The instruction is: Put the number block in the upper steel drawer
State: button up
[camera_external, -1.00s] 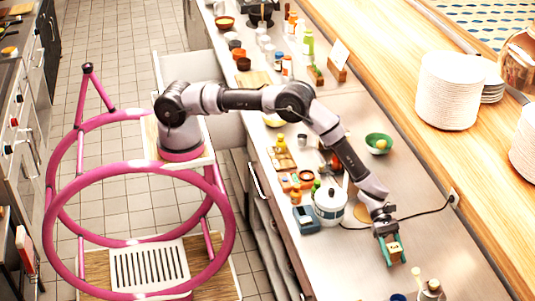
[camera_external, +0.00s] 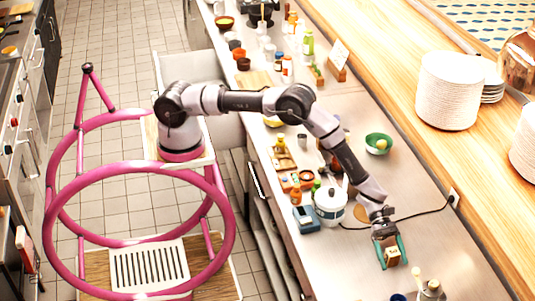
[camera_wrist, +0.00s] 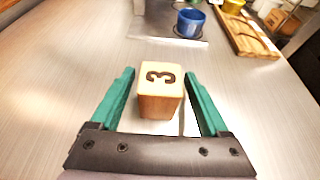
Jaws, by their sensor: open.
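The number block (camera_wrist: 160,88) is a light wooden cube with a dark 3 on its top face. It appears to stand on the steel counter, and it also shows in the external view (camera_external: 393,256). My gripper (camera_wrist: 160,74) is open, with one green finger on each side of the block and a visible gap at both sides. In the external view my gripper (camera_external: 391,254) is low over the counter's front part. A pale open drawer-like box (camera_external: 185,68) shows behind my arm's base; I cannot tell whether it is the upper steel drawer.
A white lidded pot (camera_external: 329,205) and a blue-grey box (camera_external: 307,219) stand left of my gripper. A green bowl (camera_external: 378,143) is farther back. A blue cup (camera_wrist: 190,22) and a wooden board (camera_wrist: 245,35) show ahead. A black cord (camera_external: 425,211) crosses the counter.

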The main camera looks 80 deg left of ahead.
aim_at(391, 248)
jog(key=v, duration=0.7)
jog(key=shift+w+a+r, duration=0.1)
jog(key=shift+a+r, duration=0.1)
jog(key=shift+r, duration=0.15)
jog(key=s+a+r+m+t+y, duration=0.1)
jog(key=s+a+r+m+y, duration=0.35)
jog(key=a+r, duration=0.85)
jog(key=s+a+r+m+y, duration=0.1)
jog(key=a+r+m, duration=0.7)
jog(key=a+r, duration=0.45)
jog(key=s+a+r+m+t+y, duration=0.1)
jog(key=s+a+r+m+y, duration=0.1)
jog(key=s+a, duration=0.4)
jog(key=s+a+r+m+t+y, duration=0.2)
jog(key=s+a+r, duration=0.3)
jog(key=a, duration=0.8)
jog(key=s+a+r+m+t+y, duration=0.1)
jog(key=s+a+r+m+y, duration=0.2)
jog(key=s+a, duration=0.4)
jog(key=shift+s+a+r+m+t, duration=0.3)
jog(key=shift+a+r+m+t, duration=0.1)
jog(key=shift+a, duration=0.8)
jog(key=shift+o, duration=0.5)
jog(key=s+a+m+t+y, duration=0.1)
jog(key=s+a+m+y, duration=0.1)
jog(key=s+a, duration=0.5)
jog(key=shift+a+y, duration=0.3)
jog(key=shift+y, duration=0.25)
jog(key=shift+s, duration=0.1)
